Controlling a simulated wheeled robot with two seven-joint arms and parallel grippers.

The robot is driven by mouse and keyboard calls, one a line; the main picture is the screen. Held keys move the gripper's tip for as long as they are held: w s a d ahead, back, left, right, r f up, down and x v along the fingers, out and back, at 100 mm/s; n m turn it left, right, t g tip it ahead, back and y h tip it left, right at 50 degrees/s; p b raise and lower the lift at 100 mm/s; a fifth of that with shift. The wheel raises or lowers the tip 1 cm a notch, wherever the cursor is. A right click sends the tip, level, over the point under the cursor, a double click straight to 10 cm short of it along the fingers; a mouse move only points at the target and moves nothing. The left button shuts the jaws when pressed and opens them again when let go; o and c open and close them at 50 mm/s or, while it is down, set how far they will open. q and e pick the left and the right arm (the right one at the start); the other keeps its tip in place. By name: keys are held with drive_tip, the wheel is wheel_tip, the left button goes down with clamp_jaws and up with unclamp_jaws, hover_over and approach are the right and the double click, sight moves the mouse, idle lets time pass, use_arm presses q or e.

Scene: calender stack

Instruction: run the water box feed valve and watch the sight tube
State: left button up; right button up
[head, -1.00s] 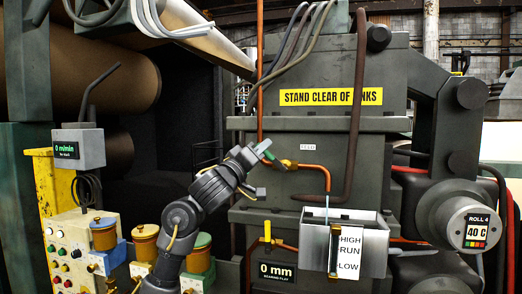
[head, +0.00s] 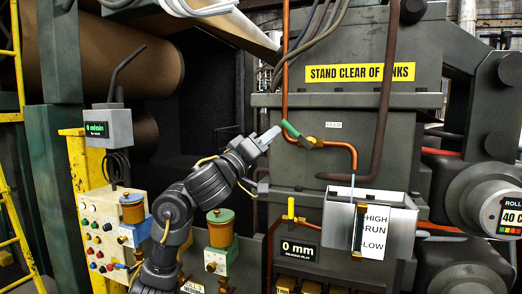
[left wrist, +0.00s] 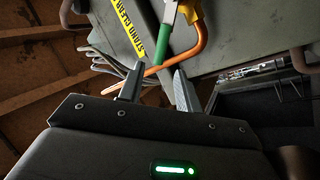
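The feed valve has a green handle (head: 290,129) on a brass body (head: 310,142) in an orange pipe. The handle slants up and left. My left gripper (head: 268,161) is open and empty. Its upper finger is close to the handle; contact cannot be told. In the left wrist view the green handle (left wrist: 163,44) shows beyond the open fingers (left wrist: 158,68). The grey water box (head: 338,215) carries a brass-framed sight tube (head: 358,229) beside a HIGH/RUN/LOW label (head: 374,232). A thin pale blue stream drops from the pipe end into the box. The tube's level is too small to read.
A dark red pipe (head: 384,100) runs down right of the valve.

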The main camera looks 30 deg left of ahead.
use_arm(q)
drive_tip(key=shift+v, duration=1.45)
idle(6.5)
